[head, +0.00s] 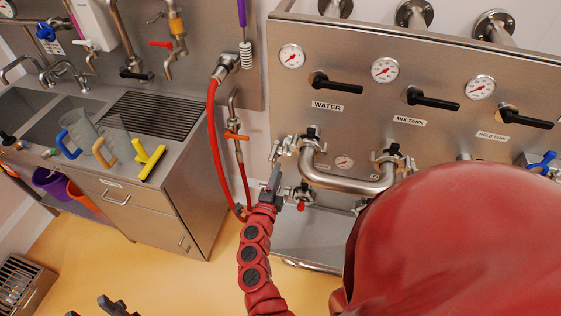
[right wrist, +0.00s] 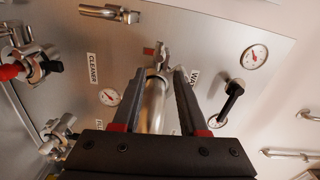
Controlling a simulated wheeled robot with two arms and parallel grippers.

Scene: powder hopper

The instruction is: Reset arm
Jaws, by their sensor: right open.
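My right gripper (head: 275,187) is in front of the lower left of the steel panel, beside the left end of a bent steel pipe (head: 345,183). In the right wrist view its two dark fingers (right wrist: 160,95) stand apart. The pipe (right wrist: 154,105) shows behind the gap; I cannot tell whether it touches them. Nothing is clearly held. Dark tips, apparently of my left gripper (head: 115,305), show at the bottom edge of the head view; their opening is unclear.
The panel (head: 340,130) carries gauges, black handles and clamped valves. A red hose (head: 213,150) hangs left of it. A steel sink counter (head: 185,150) with jugs (head: 83,128) and a yellow brush (head: 150,162) stands at left. Yellow floor (head: 170,275) is open in front.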

